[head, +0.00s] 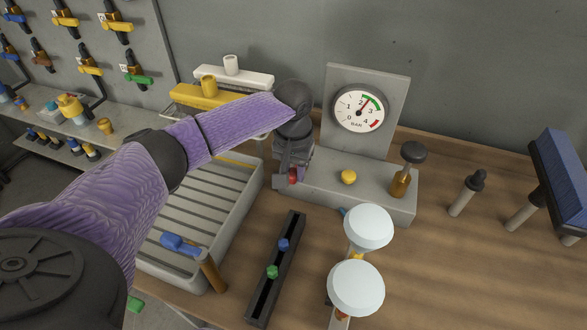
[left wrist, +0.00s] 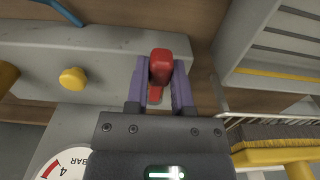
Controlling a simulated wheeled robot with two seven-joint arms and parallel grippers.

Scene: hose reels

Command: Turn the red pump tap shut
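The red pump tap (head: 292,177) is at the left end of the grey pump block (head: 330,190), mostly hidden behind my left gripper in the head view. My left gripper (head: 287,180) reaches down over it from the left. In the left wrist view the tap's red handle (left wrist: 160,68) sits between the two purple fingers of my left gripper (left wrist: 161,85). The fingers lie close against both sides of the handle and look shut on it. The handle points away from the gripper's palm. My right gripper is in neither view.
A pressure gauge (head: 359,110) stands behind the block; its needle points near 2. A yellow knob (head: 348,177) and a dark-topped brown post (head: 404,170) are on the block. White discs (head: 368,227) stand in front. A ribbed tray (head: 195,226) is at left.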

